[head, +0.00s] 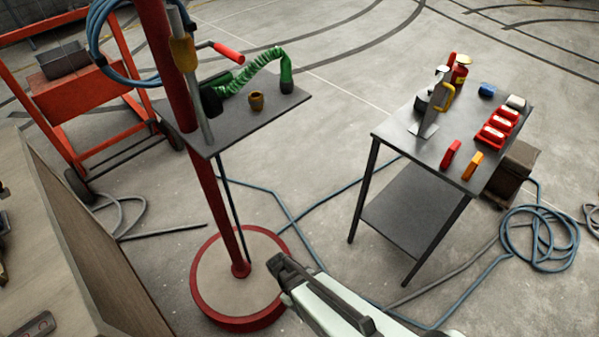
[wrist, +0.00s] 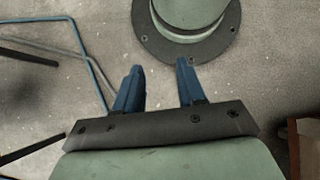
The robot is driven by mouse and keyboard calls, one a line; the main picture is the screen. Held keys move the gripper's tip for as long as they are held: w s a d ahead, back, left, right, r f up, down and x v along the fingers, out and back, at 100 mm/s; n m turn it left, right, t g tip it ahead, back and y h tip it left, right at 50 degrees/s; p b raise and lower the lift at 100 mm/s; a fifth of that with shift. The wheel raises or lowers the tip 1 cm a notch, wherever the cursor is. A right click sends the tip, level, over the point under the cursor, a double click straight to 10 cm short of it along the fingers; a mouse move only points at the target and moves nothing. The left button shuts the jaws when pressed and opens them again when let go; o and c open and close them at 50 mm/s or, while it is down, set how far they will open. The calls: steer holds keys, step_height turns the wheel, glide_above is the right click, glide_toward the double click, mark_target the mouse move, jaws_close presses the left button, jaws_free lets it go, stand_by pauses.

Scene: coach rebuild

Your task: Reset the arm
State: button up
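My arm (head: 345,310) reaches in from the bottom of the head view, over the concrete floor. The fingers of my gripper cannot be made out clearly there. In the wrist view my gripper (wrist: 158,68) shows two blue fingers standing well apart. Nothing is between them, so it is open and empty.
A grey table (head: 405,155) with tools and red trays stands at right. A small shelf (head: 235,120) on a red post (head: 205,190) with a round base (head: 215,300) stands at left. A wooden bench (head: 75,245) is at lower left. Blue hose (head: 540,240) lies coiled.

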steer(key=s+d+f+m+y, duration=0.1)
steer(key=s+d+m+y, duration=0.1)
steer(key=d+m, duration=0.3)
steer(key=s+d+m+y, duration=0.3)
steer(key=s+d+m, duration=0.1)
steer(key=d, duration=0.5)
steer(key=shift+s+d+f+m+g+y, duration=0.3)
steer(key=shift+s+f+m+g, duration=0.1)
steer(key=shift+s, duration=0.05)
